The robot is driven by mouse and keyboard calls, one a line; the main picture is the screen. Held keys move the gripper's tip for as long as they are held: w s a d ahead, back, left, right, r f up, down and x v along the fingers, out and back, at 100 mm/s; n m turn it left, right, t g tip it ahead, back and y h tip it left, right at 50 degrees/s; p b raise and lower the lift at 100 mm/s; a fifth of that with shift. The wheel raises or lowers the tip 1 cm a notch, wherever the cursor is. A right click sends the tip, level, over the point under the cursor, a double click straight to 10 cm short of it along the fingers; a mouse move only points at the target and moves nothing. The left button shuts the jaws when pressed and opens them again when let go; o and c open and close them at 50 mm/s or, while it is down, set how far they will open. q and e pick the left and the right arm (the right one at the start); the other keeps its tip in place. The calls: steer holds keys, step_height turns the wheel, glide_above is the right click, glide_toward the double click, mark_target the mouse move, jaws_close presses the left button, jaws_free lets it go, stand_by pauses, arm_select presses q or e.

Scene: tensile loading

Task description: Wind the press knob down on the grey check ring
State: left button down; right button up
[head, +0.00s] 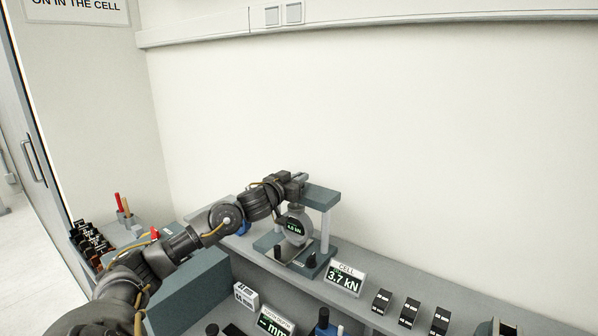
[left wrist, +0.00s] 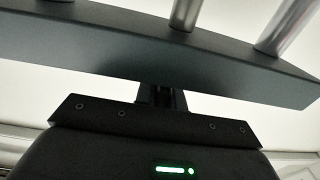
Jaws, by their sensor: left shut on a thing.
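The press stands on the bench with its grey crosshead (head: 323,196) on bright posts. The crosshead also shows in the left wrist view (left wrist: 110,42). The grey check ring (head: 296,228) is upright in the press under the crosshead, with a dark dial face reading about 4.0 kN. A display marked CELL (head: 345,278) reads 3.7 kN. My left gripper (head: 299,180) is at the top of the press, shut on the press knob, which the fingers hide. In the left wrist view the gripper (left wrist: 162,98) points at the crosshead. My right gripper is not in view.
Several black blocks (head: 410,312) line the bench to the right. A teal box (head: 190,292) and a white label block (head: 246,297) are nearer.

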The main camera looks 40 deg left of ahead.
arm_select(q)
steer(key=m+h+p, duration=0.1)
steer(key=m+h, duration=0.1)
steer(key=h, duration=0.2)
steer(key=shift+a+r+m, duration=0.1)
steer(key=shift+m, duration=0.3)
steer(key=m+g+h, duration=0.1)
steer(key=m+h, duration=0.1)
steer(key=h, duration=0.1)
steer(key=m+g+h, duration=0.1)
steer(key=m+h, duration=0.1)
steer(key=h, duration=0.2)
steer(key=shift+m, duration=0.4)
steer(key=shift+m+g+h, duration=0.3)
steer(key=shift+g+h, duration=0.1)
steer(key=shift+h, duration=0.2)
steer(key=c, duration=1.5)
jaws_free()
